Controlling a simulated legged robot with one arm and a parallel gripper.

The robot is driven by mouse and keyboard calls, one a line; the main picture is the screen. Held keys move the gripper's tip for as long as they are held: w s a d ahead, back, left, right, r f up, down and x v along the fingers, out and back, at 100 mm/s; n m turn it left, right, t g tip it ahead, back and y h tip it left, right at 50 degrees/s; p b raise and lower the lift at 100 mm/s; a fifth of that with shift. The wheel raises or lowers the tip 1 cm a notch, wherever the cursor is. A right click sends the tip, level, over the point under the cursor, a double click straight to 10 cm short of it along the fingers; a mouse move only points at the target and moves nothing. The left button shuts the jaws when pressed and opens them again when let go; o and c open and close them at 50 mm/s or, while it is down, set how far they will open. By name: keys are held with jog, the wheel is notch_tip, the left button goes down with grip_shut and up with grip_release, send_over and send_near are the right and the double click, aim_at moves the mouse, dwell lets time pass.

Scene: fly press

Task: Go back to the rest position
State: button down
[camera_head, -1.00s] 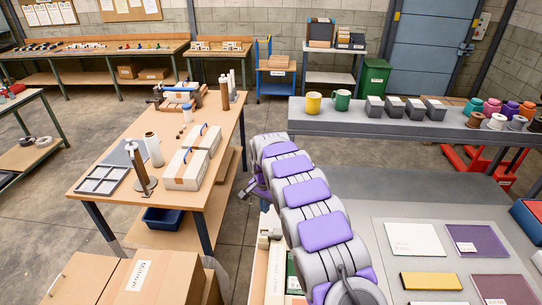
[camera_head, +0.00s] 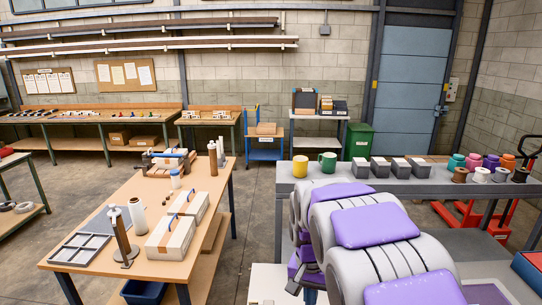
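My arm, grey with purple pads, rises from the bottom right and covers part of the grey bench (camera_head: 440,187). My gripper is not clearly in view; only dark, purple-edged parts show low beside the arm, and I cannot make out fingertips. No object is seen held.
Open floor (camera_head: 255,215) lies between table and bench. A green bin (camera_head: 359,141) stands behind.

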jog(key=s+d+f+n+b, duration=0.1)
jog(key=s+d+n, duration=0.1)
jog(key=s, duration=1.3)
jog(key=s+d+f+n+g+b, duration=0.1)
jog(key=s+d+b, duration=0.1)
jog(key=s, duration=1.3)
jog(key=shift+s+d+f+n+y, duration=0.3)
jog(key=shift+s+d+n, duration=0.1)
jog(key=shift+d, duration=0.15)
